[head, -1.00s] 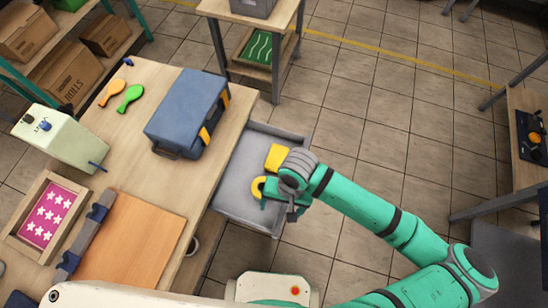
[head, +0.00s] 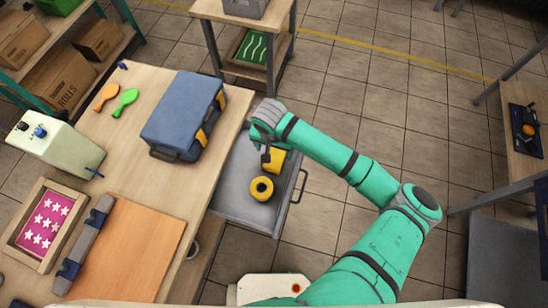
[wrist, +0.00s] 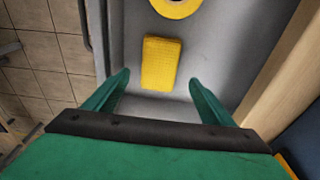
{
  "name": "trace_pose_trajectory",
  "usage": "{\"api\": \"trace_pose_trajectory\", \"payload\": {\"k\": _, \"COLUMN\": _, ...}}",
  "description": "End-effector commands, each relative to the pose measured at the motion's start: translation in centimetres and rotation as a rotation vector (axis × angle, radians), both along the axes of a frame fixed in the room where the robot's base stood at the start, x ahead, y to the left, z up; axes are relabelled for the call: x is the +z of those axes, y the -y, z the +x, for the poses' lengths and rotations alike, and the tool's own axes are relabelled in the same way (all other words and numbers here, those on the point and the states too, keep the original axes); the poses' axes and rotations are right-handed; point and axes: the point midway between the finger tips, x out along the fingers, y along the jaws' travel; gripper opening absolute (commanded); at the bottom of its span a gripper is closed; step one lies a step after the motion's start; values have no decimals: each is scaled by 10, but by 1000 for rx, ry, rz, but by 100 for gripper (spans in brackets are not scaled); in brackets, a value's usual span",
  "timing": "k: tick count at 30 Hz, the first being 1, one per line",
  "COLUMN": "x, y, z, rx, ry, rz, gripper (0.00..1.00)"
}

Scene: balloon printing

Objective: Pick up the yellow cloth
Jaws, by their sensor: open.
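The yellow cloth (head: 279,155) lies in the open grey drawer (head: 231,193). In the wrist view the cloth (wrist: 160,63) is a folded, textured rectangle on the drawer floor. It lies beyond and between my two green fingers, apart from both. My gripper (wrist: 157,92) is open and empty. In the head view my gripper (head: 267,160) hangs over the drawer beside the cloth, and its wrist and fingers hide part of the cloth's surroundings.
A yellow tape roll (head: 261,188) lies in the drawer close to the cloth. The drawer walls and handle (head: 300,187) surround the space. A blue toolbox (head: 184,115) stands on the wooden workbench to the left. Open floor lies to the right.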

Motion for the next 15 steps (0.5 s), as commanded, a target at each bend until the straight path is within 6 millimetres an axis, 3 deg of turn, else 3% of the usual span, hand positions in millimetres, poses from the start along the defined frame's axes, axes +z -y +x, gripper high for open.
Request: {"api": "trace_pose_trajectory", "payload": {"k": 15, "x": -52, "y": 1, "z": 0, "rx": 1, "ry": 0, "rz": 1, "gripper": 77}}
